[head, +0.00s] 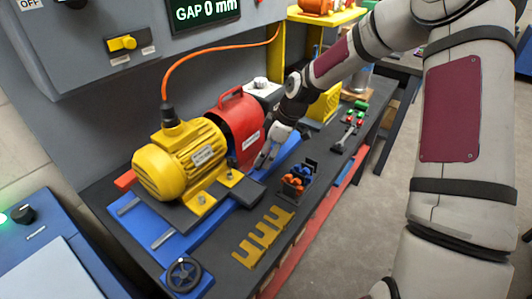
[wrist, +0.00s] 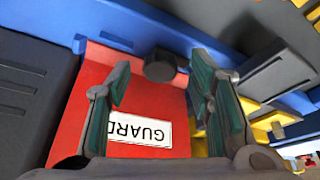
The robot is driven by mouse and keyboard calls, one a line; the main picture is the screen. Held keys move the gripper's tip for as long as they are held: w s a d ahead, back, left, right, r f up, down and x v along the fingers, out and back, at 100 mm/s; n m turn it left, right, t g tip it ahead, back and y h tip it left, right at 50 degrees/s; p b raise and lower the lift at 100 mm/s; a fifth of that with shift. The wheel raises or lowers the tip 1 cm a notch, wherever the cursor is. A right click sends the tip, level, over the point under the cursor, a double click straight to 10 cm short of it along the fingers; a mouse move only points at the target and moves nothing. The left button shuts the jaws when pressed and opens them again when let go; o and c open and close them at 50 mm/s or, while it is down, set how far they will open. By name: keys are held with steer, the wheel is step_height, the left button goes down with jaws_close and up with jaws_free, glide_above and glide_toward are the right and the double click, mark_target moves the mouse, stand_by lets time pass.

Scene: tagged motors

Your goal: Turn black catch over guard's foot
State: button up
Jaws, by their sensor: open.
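The red guard (head: 240,125) stands on the blue base beside the yellow motor (head: 180,160). Its red face and upside-down GUARD label (wrist: 140,130) fill the middle of the wrist view. A black rounded piece, which looks like the catch (wrist: 160,67), sits at the guard's edge by the blue base. My gripper (head: 266,152) is low at the guard's right side in the head view. In the wrist view my gripper (wrist: 158,80) is open, with the catch showing between and beyond its fingertips. Whether they touch it, I cannot tell. The catch is not clear in the head view.
The blue base (head: 130,225) runs along the dark bench. Yellow slotted shims (head: 263,237) lie at the front, and a bin of orange and blue parts (head: 297,182) stands near my gripper. An orange cable (head: 195,58) rises from the motor. A black knob (head: 183,275) is at the near end.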

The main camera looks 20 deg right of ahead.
jaws_close()
steer(key=shift+s+m, duration=0.1)
steer(key=shift+m, duration=0.3)
steer(key=m, duration=0.1)
steer(key=m+t+h+p, duration=0.1)
steer(key=m, duration=0.1)
steer(key=shift+s+a+r+m, duration=0.1)
steer(key=shift+a+m, duration=0.05)
steer(key=shift+m, duration=0.15)
steer(key=m, duration=0.2)
steer(key=m+t+h, duration=0.1)
steer(key=m, duration=0.1)
steer(key=m+h+b, duration=0.1)
steer(key=m, duration=0.1)
steer(key=shift+a+t, duration=0.25)
steer(key=shift+t, duration=0.05)
steer(key=m+h, duration=0.1)
steer(key=m, duration=0.3)
steer(key=shift+s+a+h+p, duration=0.1)
steer(key=shift+a+h+p, duration=0.05)
steer(key=shift+h+p, duration=0.2)
steer(key=shift+m+h+p, duration=0.65)
steer(key=shift+m+p, duration=0.25)
steer(key=shift+m, duration=0.8)
